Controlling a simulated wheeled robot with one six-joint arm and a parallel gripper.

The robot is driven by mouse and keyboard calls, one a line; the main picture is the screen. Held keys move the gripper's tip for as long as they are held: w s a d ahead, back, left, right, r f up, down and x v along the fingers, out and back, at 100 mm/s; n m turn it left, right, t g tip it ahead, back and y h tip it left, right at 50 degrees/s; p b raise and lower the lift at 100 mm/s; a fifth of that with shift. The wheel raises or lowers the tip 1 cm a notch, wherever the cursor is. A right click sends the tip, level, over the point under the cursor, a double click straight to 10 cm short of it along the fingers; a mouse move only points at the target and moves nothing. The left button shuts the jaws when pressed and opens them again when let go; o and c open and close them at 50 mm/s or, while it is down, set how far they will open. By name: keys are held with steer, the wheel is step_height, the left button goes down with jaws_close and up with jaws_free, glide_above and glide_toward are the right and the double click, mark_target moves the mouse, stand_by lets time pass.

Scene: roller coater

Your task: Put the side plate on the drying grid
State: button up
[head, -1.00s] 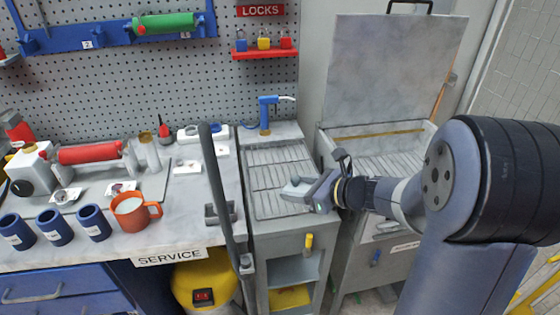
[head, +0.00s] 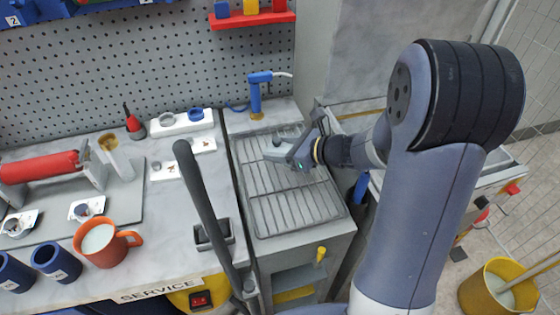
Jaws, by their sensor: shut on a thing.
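The drying grid (head: 268,207) is a wire rack in a grey metal tray, right of the service bench. My gripper (head: 284,150) is over the far half of the grid, reaching in from the right. It is shut on a small light-grey piece, which I take to be the side plate (head: 273,156). The piece is hard to tell apart from the fingers at this size. I cannot tell whether it touches the wires or hangs just above them. The rest of the grid is bare.
The bench holds an orange mug (head: 101,244), blue cups (head: 57,262) and a red roller (head: 40,167). A yellow bucket (head: 499,288) stands on the floor at right.

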mark_target(282, 169)
steer(key=shift+f, duration=2.7)
steer(key=shift+f, duration=0.1)
steer(key=shift+f+b, duration=0.15)
steer(key=shift+b, duration=0.25)
steer(key=o, duration=1.2)
steer(key=shift+c, duration=0.2)
steer(key=shift+r+p, duration=0.3)
steer(key=shift+s+d+r, duration=0.1)
steer(key=shift+s+d, duration=0.05)
steer(key=shift+d, duration=0.05)
steer(key=v, duration=1.1)
steer(key=shift+s+d, duration=0.1)
steer(key=shift+d, duration=0.1)
